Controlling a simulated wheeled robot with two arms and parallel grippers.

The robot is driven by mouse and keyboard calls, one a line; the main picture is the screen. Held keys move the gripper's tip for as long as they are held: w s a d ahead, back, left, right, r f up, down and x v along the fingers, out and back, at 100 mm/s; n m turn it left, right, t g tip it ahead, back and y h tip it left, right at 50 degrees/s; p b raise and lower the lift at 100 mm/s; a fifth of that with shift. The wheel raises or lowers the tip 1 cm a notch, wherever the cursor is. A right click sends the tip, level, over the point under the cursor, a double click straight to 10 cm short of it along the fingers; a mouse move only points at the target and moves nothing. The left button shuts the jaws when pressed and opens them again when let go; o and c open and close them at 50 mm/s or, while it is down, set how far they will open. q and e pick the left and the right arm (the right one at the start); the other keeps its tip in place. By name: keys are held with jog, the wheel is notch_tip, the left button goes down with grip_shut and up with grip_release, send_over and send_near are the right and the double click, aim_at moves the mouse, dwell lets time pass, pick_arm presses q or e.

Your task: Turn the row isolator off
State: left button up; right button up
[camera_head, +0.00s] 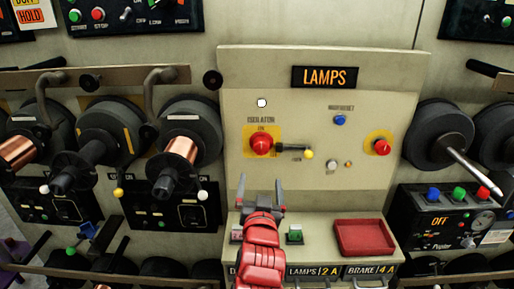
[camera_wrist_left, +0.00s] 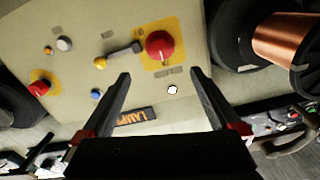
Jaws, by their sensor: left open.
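The sloped LAMPS panel (camera_head: 375,95) stands in the middle of the head view. On its left, under a label reading ISOLATOR, a round red knob (camera_head: 261,143) sits on a yellow plate. Beside it, a grey lever (camera_head: 290,147) points right and ends in a yellow ball. In the left wrist view the red knob (camera_wrist_left: 160,45) and the lever (camera_wrist_left: 125,52) show upside down, beyond my fingertips. My left gripper (camera_head: 261,186) is open and empty, below the knob in the head view and apart from it. My right gripper is out of view.
The panel also has a blue button (camera_head: 340,120), a second red knob (camera_head: 382,147) on yellow and a white indicator (camera_head: 262,103). A red tray (camera_head: 364,238) and a green switch (camera_head: 295,234) sit on the ledge below. Cable spools (camera_head: 190,135) stick out at both sides.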

aim_at(261, 150)
pick_arm(q)
jog(key=w+p, duration=0.4)
jog(key=w, duration=1)
jog(key=shift+w+r+p, duration=0.15)
jog(key=shift+w+p, duration=0.25)
jog(key=shift+w, duration=0.75)
jog(key=c, duration=1.4)
jog(key=shift+o, duration=0.2)
